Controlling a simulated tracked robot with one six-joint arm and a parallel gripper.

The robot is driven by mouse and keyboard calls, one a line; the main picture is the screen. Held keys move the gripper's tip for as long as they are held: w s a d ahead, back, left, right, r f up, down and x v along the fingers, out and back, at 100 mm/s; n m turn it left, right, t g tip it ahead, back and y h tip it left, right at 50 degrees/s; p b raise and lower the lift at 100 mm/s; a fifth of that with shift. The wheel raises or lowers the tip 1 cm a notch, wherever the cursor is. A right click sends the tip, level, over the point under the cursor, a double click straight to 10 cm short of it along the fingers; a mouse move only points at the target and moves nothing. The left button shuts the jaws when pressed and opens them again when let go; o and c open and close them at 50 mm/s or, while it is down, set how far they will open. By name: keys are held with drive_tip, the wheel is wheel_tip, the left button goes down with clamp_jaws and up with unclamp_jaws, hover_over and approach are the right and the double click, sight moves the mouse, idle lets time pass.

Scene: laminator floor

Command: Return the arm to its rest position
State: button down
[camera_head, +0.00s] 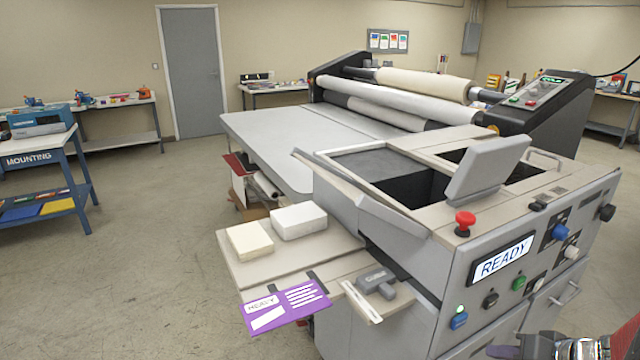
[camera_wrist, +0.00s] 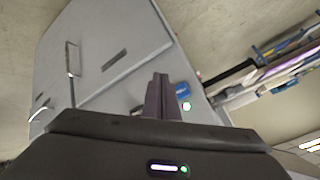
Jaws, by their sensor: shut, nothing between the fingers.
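My gripper (camera_head: 503,351) shows at the bottom right edge of the head view, in front of the lower cabinet of the laminator (camera_head: 520,285). Most of my arm is cut off by the frame. In the wrist view, the two fingers of my gripper (camera_wrist: 158,90) are together with nothing between them. Behind them is the grey cabinet front (camera_wrist: 110,60) with a handle and a blue button (camera_wrist: 182,89) beside a green light. The fingers appear apart from the cabinet, though the exact gap is unclear.
A purple card (camera_head: 284,306) lies at the side shelf's front edge, near two pale blocks (camera_head: 298,220). A blue MOUNTING cart (camera_head: 40,165) stands left. Open floor lies between them.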

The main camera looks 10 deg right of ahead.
drive_tip(key=s+a+m+g, duration=0.4)
drive_tip(key=s+a+g, duration=0.15)
drive_tip(key=a, duration=0.45)
drive_tip(key=s+a+r+n+t+h, duration=0.1)
drive_tip(key=a+r+n, duration=0.3)
drive_tip(key=a, duration=0.5)
drive_tip(key=a+r+n+t+h, duration=0.1)
drive_tip(key=a+r+n, duration=0.3)
drive_tip(key=a+r, duration=0.4)
drive_tip(key=shift+s+a+r+n, duration=0.3)
drive_tip(key=shift+s+a+n, duration=0.1)
drive_tip(key=shift+a, duration=0.4)
